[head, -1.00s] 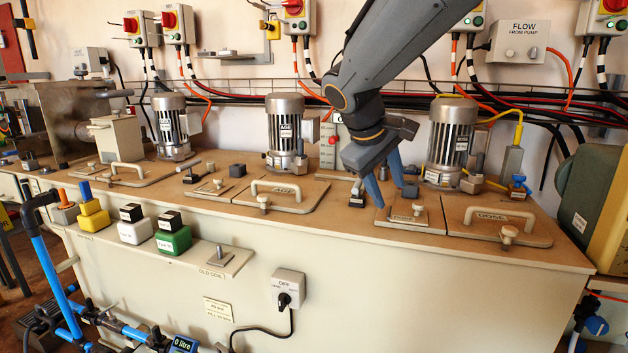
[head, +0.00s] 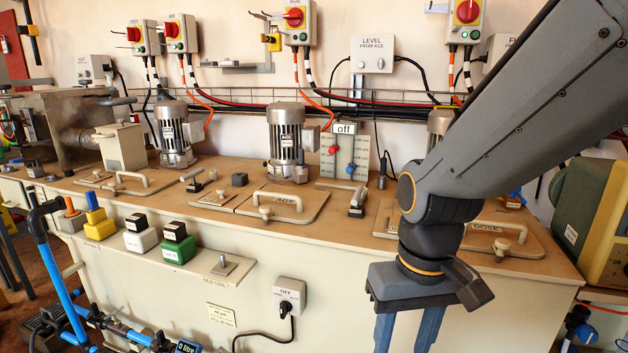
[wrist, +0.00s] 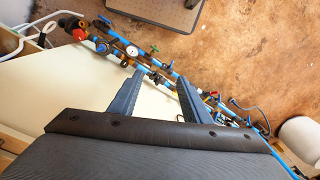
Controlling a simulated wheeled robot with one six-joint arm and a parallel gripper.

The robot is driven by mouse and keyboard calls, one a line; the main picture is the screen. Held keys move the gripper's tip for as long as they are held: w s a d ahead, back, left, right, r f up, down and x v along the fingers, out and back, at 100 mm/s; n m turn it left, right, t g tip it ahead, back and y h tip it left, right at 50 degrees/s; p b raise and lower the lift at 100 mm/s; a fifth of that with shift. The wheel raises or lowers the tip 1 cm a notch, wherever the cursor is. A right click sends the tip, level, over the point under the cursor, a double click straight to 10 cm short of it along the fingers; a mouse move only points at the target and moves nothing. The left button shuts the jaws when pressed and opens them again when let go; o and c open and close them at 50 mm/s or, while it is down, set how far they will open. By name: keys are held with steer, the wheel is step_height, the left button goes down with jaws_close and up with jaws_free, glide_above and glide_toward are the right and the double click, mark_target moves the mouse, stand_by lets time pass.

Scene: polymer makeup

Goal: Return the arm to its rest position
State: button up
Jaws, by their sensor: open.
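My gripper (head: 408,333) is in front of the cream tank's front panel at the right in the head view, pointing down. Its two blue fingers are apart with nothing between them, and their tips run out of the bottom of that view. In the wrist view my gripper (wrist: 152,97) is also open and empty, with the cream panel, blue pipes and the brown floor beyond the fingers. My arm comes in from the upper right and hides part of the tank top and a motor behind it.
The tank top (head: 330,222) carries lids with handles and motors (head: 286,140). A shelf (head: 215,262) holds green (head: 178,250), white and yellow blocks. A switch box (head: 289,292) is on the front panel. Blue pipes with valves (wrist: 130,50) run low along the front. A green machine (head: 590,215) stands at right.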

steer(key=d+r+m+p, duration=0.1)
steer(key=d+r+p, duration=0.4)
steer(key=p, duration=0.5)
steer(key=shift+s+d+r+m, duration=0.2)
steer(key=shift+d+m, duration=0.2)
steer(key=shift+d, duration=0.1)
stand_by(0.8)
